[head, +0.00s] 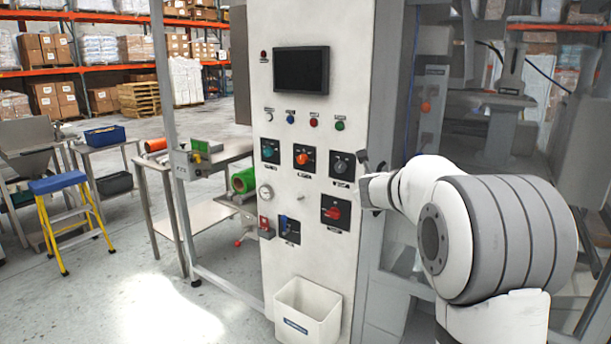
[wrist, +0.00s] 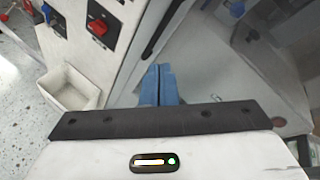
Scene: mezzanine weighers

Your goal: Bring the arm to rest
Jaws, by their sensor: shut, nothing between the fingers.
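My gripper (wrist: 158,84) shows in the wrist view with its two blue fingers together and nothing between them. It points at the edge between the white control panel and the dark glazed side. In the head view my white and grey arm reaches in from the lower right, in front of the right edge of the control panel (head: 318,235). The arm's end is beside the panel's knobs; the fingers are hard to make out there. I cannot tell whether anything is touching.
The panel bears a dark screen (head: 301,70), several buttons, and a red rotary switch (head: 331,213). A white bin (head: 306,312) is fixed low on it. A work table (head: 215,158), a blue-topped step stool (head: 58,182) and racks stand left. Open floor lies at lower left.

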